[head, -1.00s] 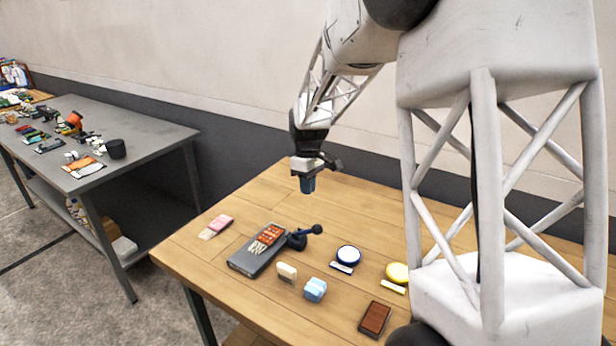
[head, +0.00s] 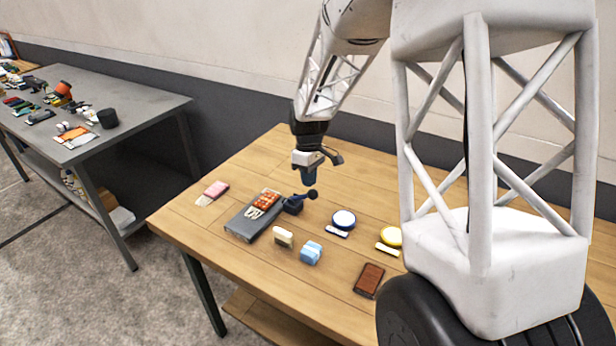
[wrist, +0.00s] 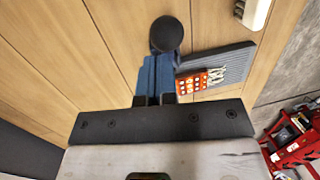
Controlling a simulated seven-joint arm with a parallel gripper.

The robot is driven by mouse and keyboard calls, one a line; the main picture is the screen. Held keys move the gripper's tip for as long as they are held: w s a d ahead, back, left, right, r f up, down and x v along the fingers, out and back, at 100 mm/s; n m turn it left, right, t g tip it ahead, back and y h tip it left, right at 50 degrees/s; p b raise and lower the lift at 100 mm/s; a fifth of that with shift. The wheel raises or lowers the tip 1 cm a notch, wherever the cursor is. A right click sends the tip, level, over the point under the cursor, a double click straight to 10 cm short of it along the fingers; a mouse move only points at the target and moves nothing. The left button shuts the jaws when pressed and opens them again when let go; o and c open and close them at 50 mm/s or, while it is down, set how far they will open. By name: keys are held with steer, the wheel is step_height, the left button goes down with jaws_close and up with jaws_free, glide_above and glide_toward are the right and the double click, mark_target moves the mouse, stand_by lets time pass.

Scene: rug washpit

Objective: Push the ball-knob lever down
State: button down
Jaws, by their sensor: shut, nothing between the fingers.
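The ball-knob lever stands on the wooden table. In the wrist view the ball knob (wrist: 167,34) shows right at the far end of the shut fingertips (wrist: 157,65). I cannot tell whether they touch. The lever's arm and base are hidden behind the fingers in the wrist view.
A grey tray (head: 240,228) with an orange piece lies left of the lever. A cluttered grey table (head: 150,105) stands left.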

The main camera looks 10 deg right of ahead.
steer(key=shift+s+d+f, duration=0.1)
steer(key=shift+s+d, duration=0.05)
steer(key=shift+s+d+f+t+y, duration=0.45)
steer(key=shift+f+t+y, duration=0.1)
steer(key=shift+f, duration=0.15)
steer(key=shift+s+d+f+t+y, duration=0.5)
steer(key=shift+f+t+y, duration=0.1)
steer(key=shift+f, duration=0.15)
steer(key=shift+s+d+f+t+y, duration=0.45)
steer(key=shift+f+t+y, duration=0.1)
steer(key=shift+f, duration=0.15)
stand_by(0.4)
steer(key=w+d+v, duration=0.1)
steer(key=v, duration=1.1)
steer(key=shift+r, duration=0.3)
